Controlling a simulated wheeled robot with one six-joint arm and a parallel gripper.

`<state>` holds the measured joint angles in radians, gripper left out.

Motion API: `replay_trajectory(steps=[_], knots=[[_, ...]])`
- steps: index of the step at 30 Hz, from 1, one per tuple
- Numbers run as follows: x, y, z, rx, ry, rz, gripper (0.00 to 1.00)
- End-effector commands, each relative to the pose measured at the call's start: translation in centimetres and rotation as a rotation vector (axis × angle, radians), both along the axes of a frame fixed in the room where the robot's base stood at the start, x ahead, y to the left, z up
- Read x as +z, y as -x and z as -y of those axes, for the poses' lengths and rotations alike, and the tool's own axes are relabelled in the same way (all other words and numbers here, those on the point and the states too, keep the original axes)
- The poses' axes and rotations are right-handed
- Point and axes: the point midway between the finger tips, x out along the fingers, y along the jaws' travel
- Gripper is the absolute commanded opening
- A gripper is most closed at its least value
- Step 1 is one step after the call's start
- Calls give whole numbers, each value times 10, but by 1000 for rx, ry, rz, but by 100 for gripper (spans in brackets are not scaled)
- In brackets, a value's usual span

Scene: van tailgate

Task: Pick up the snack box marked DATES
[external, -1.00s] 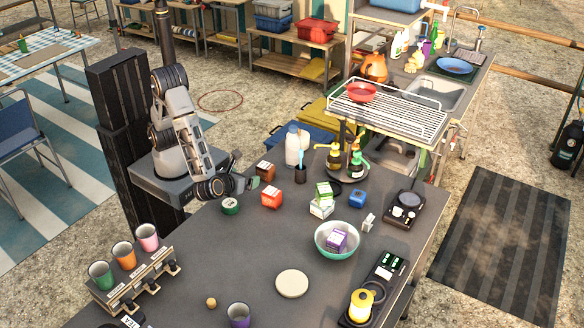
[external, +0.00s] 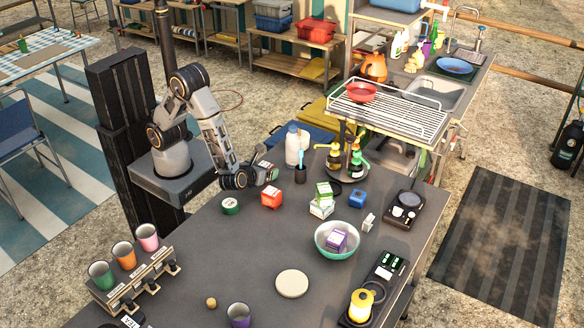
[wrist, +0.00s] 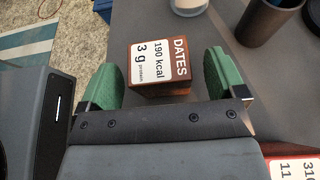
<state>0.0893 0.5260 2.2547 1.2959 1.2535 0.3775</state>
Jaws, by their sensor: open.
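The DATES snack box (wrist: 160,62) is brown with a white label and lies on the grey table in the wrist view, between and just ahead of my fingertips. In the external view the brown box (external: 264,167) is mostly hidden by my gripper. My gripper (wrist: 164,80) is open, with one green-padded finger on each side of the box. A gap shows between the box and each finger. My gripper (external: 264,176) also shows in the external view, low at the table's back left edge.
A red-orange box (external: 271,197) stands close by in front, and its label shows at the wrist view's lower right (wrist: 296,168). A dark cup (external: 300,174) and white bottles (external: 292,145) stand to the right. A green tin (external: 230,206) is at the left.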

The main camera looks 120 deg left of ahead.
Motion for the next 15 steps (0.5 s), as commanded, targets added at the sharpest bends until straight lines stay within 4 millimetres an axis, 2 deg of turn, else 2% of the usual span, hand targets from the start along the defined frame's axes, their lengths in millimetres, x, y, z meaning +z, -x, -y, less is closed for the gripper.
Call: replay_trajectory(steps=[5,13,15], knots=[[-6,1,-15,2,-1,-1,89],[-7,1,-17,-1,0,0,89],[-7,1,-17,0,0,0,85]])
